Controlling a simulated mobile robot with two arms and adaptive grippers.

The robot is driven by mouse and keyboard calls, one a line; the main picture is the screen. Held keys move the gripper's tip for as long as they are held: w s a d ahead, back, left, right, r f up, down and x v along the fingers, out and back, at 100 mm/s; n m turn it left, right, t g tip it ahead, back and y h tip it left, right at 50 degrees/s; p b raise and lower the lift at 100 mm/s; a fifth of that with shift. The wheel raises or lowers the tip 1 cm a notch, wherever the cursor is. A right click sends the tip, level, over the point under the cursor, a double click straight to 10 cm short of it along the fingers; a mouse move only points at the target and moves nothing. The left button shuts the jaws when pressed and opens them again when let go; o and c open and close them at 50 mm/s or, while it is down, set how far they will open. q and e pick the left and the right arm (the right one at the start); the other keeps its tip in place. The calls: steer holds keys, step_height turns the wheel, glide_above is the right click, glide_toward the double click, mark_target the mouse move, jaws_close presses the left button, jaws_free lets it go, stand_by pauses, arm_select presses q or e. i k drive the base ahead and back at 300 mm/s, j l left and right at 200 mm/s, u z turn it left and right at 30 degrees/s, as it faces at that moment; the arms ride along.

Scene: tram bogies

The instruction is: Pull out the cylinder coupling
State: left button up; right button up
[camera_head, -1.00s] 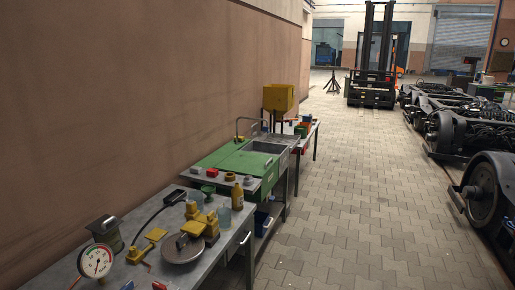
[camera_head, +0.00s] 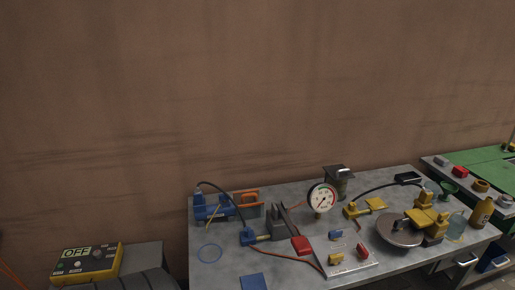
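A blue cylinder-like device (camera_head: 210,210) lies at the back left of the grey workbench (camera_head: 225,272). A dark hose (camera_head: 222,190) arches from it to a small blue fitting (camera_head: 249,236). The fitting sits against a dark grey block (camera_head: 275,222). I cannot tell for certain which part is the cylinder coupling or how the parts join. Neither of my grippers is in view.
A yellow box marked OFF (camera_head: 90,262) is at lower left. A green-topped bench (camera_head: 486,165) adjoins at right.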

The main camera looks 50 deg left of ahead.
mark_target(198, 193)
steer(key=u, duration=2.2)
steer(key=i+j, duration=0.15)
steer(key=j, duration=0.2)
steer(key=i+j+z, duration=0.1)
steer(key=j, duration=0.3)
steer(key=i+j, duration=0.25)
steer(key=i+j+z, duration=0.1)
steer(key=j, duration=0.4)
steer(key=i+j, duration=0.2)
steer(key=j, duration=0.15)
